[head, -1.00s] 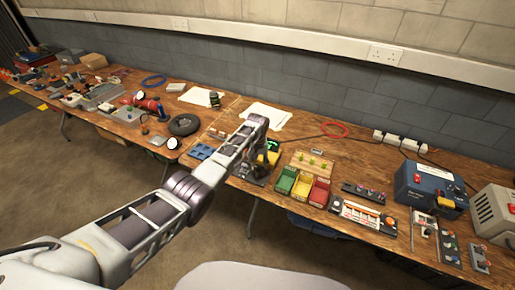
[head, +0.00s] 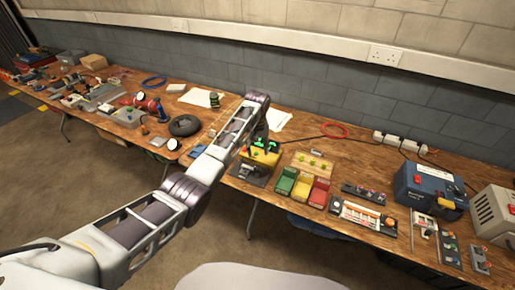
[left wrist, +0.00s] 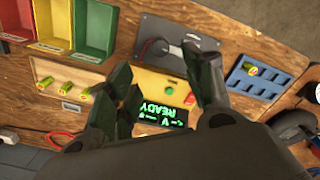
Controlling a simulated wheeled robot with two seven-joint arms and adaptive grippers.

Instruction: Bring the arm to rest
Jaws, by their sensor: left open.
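My left arm reaches in from the left in the head view. Its gripper (head: 259,138) is above the yellow charger (head: 264,155), and the arm partly hides it. In the left wrist view the gripper (left wrist: 153,62) has its two dark fingers spread apart, with nothing held between them. The charger (left wrist: 158,86) shows behind the fingers, its display lit green with READY, upside down in this view. A grey plate (left wrist: 153,28) with a dark round part and cable adjoins it. My right gripper is in neither view.
Green, yellow and red bins (head: 302,188) stand right of the charger, with a wooden battery tray (head: 312,164) behind. A blue tray (left wrist: 262,72) holding a battery lies beside the charger. A blue box (head: 428,184) stands farther right. Open floor lies before the bench.

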